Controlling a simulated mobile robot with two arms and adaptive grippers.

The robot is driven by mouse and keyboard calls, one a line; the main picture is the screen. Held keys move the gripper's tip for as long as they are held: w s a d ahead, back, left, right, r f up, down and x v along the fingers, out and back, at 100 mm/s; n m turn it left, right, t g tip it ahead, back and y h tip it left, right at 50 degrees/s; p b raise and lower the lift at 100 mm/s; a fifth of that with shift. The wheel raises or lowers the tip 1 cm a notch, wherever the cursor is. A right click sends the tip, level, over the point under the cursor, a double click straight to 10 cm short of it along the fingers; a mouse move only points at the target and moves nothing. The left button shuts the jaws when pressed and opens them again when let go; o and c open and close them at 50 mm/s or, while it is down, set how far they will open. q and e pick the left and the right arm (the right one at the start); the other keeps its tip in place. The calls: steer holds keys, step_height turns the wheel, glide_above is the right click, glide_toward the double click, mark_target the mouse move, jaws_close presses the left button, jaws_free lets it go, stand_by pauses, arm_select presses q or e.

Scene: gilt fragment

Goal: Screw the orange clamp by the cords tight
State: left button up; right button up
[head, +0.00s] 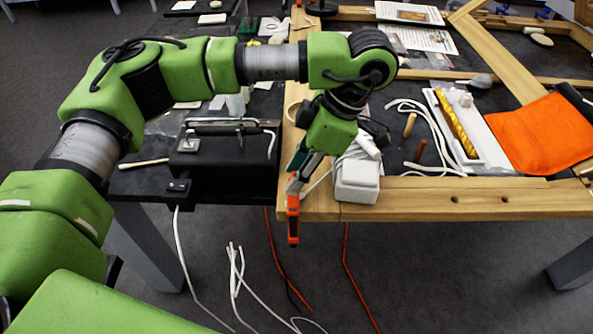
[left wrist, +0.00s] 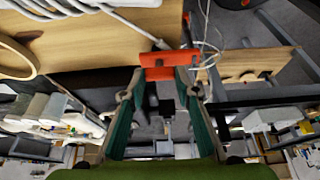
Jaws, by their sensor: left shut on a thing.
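The orange clamp (head: 293,222) hangs at the front edge of the wooden frame, with its lower part below the board. In the left wrist view its orange body (left wrist: 170,62) lies across the fingertips at the board edge. My left gripper (head: 295,184) reaches down to the clamp from above and is shut on it; its two green fingers (left wrist: 160,92) are spread around a part of the clamp. The clamp's screw is not clear. White cords (head: 236,266) and red cords (head: 271,255) hang near it below the table. My right gripper is out of view.
A white block (head: 357,183) with a cable sits on the wooden frame (head: 440,198) just right of the clamp. A black case (head: 222,160) stands to the left. An orange cloth (head: 541,134) and a white tray (head: 467,118) lie to the right. Open floor shows below.

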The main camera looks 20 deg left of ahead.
arm_select(q)
steer(key=o, duration=1.1)
steer(key=shift+d+r, duration=0.1)
steer(key=v, duration=1.1)
steer(key=shift+d+r, duration=0.15)
steer(key=shift+r, duration=0.2)
